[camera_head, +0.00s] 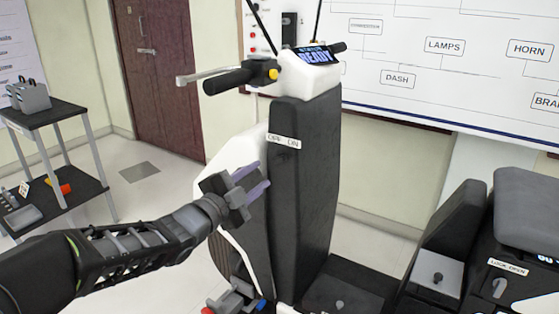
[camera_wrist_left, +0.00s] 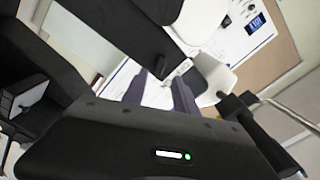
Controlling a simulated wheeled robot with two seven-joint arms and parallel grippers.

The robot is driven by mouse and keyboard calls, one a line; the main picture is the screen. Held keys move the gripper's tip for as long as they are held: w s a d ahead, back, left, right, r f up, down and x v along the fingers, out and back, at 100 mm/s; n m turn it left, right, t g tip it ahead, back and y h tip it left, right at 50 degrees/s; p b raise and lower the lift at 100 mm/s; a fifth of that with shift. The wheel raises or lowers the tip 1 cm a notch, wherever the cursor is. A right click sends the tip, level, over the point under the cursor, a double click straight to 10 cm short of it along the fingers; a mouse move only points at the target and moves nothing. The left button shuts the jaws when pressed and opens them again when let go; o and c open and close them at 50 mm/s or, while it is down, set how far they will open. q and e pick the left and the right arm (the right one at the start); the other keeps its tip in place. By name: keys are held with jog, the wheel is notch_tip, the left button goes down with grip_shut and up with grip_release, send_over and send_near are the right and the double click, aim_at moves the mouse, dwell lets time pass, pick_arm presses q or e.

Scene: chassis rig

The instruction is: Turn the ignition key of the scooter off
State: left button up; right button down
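The scooter's front column (camera_head: 305,190) stands upright at the middle of the head view, dark with a white front shield. An OFF ON label (camera_head: 283,141) is on its upper left edge. The dash display (camera_head: 318,57) is lit and reads READY. I cannot make out the ignition key; my gripper and the column's side may hide it. My left gripper (camera_head: 258,179) is just below and left of the label, close to the column. Its two purple fingers are apart, with nothing seen between them; they also show in the left wrist view (camera_wrist_left: 160,92). My right gripper is not in view.
The handlebar's black grip (camera_head: 228,80) and brake lever (camera_head: 203,76) stick out above my left gripper. The seat section (camera_head: 525,205) with a LOCK OPEN label (camera_head: 508,267) is at right. A shelf cart (camera_head: 62,115) stands at left. Open floor lies between cart and scooter.

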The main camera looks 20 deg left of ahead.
aim_at(277, 162)
pick_arm(q)
jog(key=shift+w+d, duration=0.25)
jog(key=shift+w, duration=1.6)
jog(key=shift+w+d, duration=0.2)
jog(key=shift+w, duration=1.65)
jog(key=shift+c, duration=0.5)
grip_shut()
